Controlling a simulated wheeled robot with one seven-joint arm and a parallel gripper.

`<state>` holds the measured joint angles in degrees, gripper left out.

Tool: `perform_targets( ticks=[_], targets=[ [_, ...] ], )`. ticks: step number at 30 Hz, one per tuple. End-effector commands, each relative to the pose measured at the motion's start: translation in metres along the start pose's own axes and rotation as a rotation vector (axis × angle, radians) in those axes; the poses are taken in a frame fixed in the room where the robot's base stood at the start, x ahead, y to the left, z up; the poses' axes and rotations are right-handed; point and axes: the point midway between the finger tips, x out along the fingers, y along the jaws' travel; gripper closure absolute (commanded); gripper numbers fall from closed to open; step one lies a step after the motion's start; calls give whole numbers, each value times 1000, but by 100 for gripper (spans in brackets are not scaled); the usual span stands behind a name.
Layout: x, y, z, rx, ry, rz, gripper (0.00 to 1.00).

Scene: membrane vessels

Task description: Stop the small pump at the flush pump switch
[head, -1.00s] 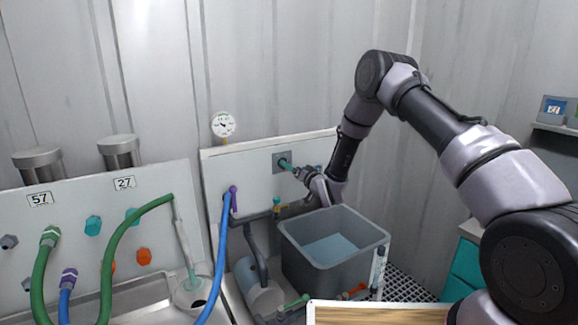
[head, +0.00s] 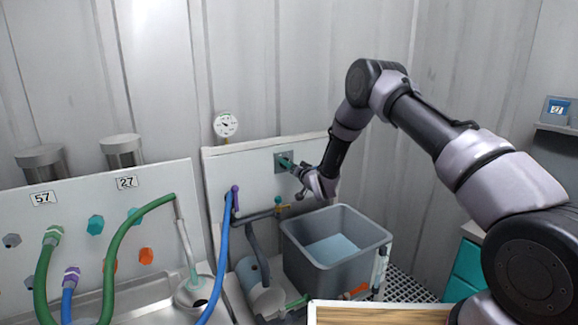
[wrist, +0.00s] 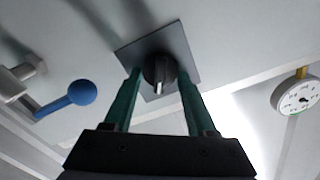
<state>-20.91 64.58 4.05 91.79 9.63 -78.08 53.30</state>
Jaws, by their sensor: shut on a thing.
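The flush pump switch is a black rotary knob (wrist: 158,72) on a grey square plate (wrist: 178,42). In the wrist view its pale pointer line points toward the bottom of the picture. My gripper (wrist: 157,78) has its two green fingers on either side of the knob, shut on it. In the head view the switch plate (head: 279,158) is on the white panel above the grey tank, and my gripper (head: 288,164) reaches it from the right. The fingers partly hide the plate, and the knob is hidden there.
A grey tank (head: 300,262) with water stands below my gripper. A round gauge (head: 226,124) is above the panel. A blue ball-ended handle (wrist: 82,92) shows in the wrist view.

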Motion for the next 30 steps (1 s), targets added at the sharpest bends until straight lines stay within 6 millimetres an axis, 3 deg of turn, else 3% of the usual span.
perform_targets(
  ticks=[11, 30],
  targets=[
    [0, -1, 0, -135, 0, -1, 98],
    [0, -3, 1, -716, 0, 0, 98]
  ],
)
